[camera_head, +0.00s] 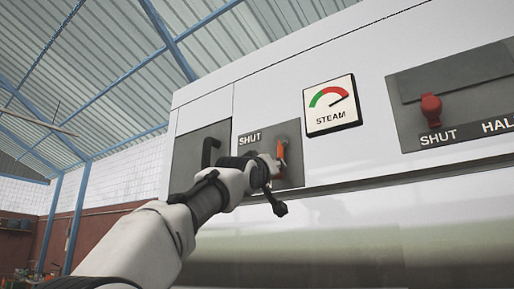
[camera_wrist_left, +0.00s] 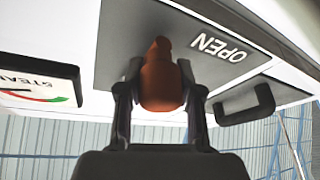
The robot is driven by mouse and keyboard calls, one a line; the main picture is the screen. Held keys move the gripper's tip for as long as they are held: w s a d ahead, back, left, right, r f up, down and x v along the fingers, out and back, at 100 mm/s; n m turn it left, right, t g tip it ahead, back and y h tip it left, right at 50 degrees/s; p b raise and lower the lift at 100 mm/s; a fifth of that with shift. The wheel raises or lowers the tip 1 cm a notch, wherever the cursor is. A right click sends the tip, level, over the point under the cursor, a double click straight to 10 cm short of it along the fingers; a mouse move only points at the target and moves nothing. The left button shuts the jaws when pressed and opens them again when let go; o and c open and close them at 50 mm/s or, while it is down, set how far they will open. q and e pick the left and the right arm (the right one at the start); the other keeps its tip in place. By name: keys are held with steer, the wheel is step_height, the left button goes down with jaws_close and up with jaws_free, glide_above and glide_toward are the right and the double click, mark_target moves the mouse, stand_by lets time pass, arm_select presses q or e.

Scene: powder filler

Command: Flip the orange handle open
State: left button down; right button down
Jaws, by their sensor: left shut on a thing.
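The orange handle (camera_head: 281,150) stands on a small grey panel (camera_head: 294,137) on the white machine's front, right of the word SHUT. My left gripper (camera_head: 276,167) is at this handle and hides its lower part. In the left wrist view the orange handle (camera_wrist_left: 161,76) sits between the two fingers of my left gripper (camera_wrist_left: 160,95), which is shut on it. That view is upside down and shows the word OPEN on the panel (camera_wrist_left: 125,38) beside the handle. My right gripper is not in view.
A steam gauge (camera_head: 331,105) is right of the panel; its needle is partly visible. Farther right is a red handle (camera_head: 431,108) on another grey panel. A black pull handle (camera_head: 210,152) is on the left. A ledge runs below the panels.

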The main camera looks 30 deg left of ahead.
arm_select(q)
steer(key=shift+s+d+n, duration=0.2)
steer(key=shift+d+n, duration=0.1)
steer(key=shift+w+a+n, duration=0.2)
steer(key=shift+n, duration=0.1)
steer(key=shift+d, duration=0.1)
steer(key=c, duration=0.8)
jaws_free()
steer(key=shift+c, duration=0.2)
steer(key=shift+o, duration=0.6)
steer(key=shift+w+d, duration=0.1)
steer(key=shift+w, duration=0.1)
steer(key=shift+s, duration=0.1)
